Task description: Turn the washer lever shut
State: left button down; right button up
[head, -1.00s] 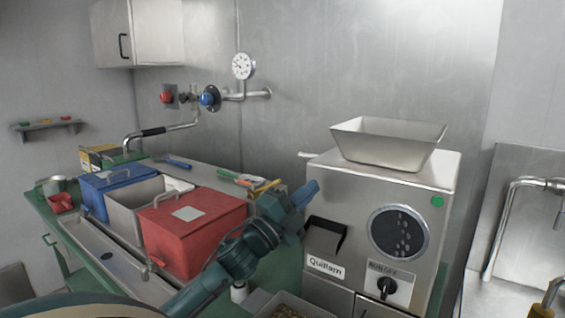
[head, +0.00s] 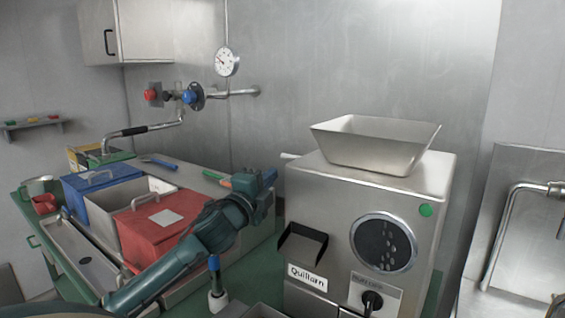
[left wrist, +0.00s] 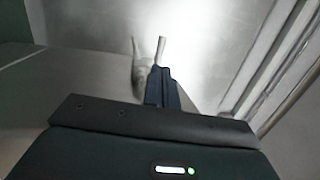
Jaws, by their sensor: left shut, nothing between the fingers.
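A short pale metal lever (head: 290,156) sticks out from the upper left side of the steel grinder (head: 330,205); I cannot tell for sure that it is the washer lever. My left gripper (head: 266,178) is shut and empty, just left of the grinder and below that lever, apart from it in the picture. In the left wrist view my shut fingers (left wrist: 161,85) point at a blurred pale metal piece with an upright arm (left wrist: 161,50). The fingers overlap its base there; contact cannot be told. My right gripper is not in view.
A steel hopper (head: 374,146) tops the grinder. A red bin (head: 160,238) and a blue bin (head: 103,192) stand at left. A blue-topped bottle (head: 216,285) stands under my arm. Wall valves, a gauge (head: 227,62) and a black-gripped pipe (head: 135,131) are behind.

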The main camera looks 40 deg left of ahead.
aim_at(288, 158)
pick_arm(q)
jog(key=p+x, duration=0.1)
jog(key=x, duration=0.5)
jog(key=shift+r, duration=0.15)
jog(key=shift+w+a, duration=0.1)
jog(key=shift+w, duration=0.35)
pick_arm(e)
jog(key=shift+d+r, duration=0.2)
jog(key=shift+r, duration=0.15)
pick_arm(q)
jog(key=shift+w, duration=0.1)
